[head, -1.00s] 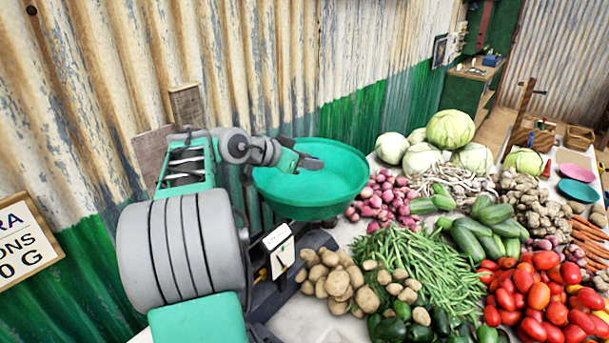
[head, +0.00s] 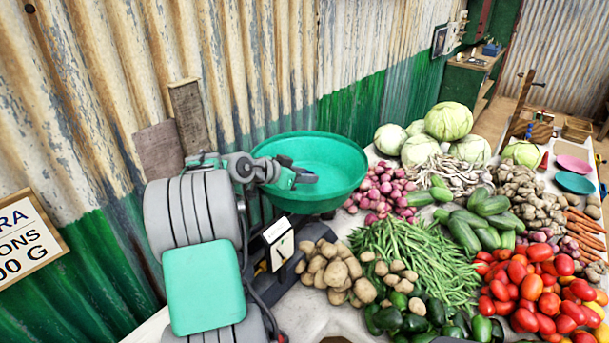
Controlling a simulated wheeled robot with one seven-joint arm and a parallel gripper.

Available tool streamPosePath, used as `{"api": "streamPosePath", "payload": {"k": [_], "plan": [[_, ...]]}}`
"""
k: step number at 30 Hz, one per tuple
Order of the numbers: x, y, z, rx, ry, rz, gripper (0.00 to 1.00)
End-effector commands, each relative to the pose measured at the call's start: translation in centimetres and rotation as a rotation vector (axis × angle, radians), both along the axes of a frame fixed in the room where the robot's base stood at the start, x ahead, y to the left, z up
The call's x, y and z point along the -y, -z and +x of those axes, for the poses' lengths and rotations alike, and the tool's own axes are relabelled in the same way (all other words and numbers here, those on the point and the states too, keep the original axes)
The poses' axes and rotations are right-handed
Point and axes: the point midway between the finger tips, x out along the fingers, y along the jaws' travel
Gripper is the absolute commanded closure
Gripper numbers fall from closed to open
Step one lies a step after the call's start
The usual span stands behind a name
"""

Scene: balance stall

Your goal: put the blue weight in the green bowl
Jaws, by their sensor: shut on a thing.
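The green bowl (head: 335,158) is a wide, round pan on top of the scale (head: 283,240), close to the corrugated wall. Its inside looks empty where I can see it. My gripper (head: 305,179) is at the near left part of the bowl, in front of its left side in this view. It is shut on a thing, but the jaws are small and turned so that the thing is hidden. I cannot make out the blue weight. I cannot tell how high the gripper is above the bowl.
Potatoes (head: 330,272), red onions (head: 382,192), green beans (head: 415,258) and tomatoes (head: 530,290) crowd the table to the right of the scale. Cabbages (head: 449,121) lie behind. The corrugated wall (head: 300,60) stands close behind the bowl. My arm covers part of the scale's left side.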

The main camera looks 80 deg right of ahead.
Motion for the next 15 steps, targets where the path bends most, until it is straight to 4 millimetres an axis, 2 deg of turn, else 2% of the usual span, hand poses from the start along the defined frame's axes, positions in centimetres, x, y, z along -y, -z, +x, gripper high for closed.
{"api": "streamPosePath", "payload": {"k": [10,11,15], "plan": [[0.0,0.64,0.01,0.001,0.0,0.0,1.0],[-0.02,0.7,0.0,0.001,0.0,0.001,0.62],[-0.02,0.7,0.0,0.0,0.0,0.001,0.51]]}}
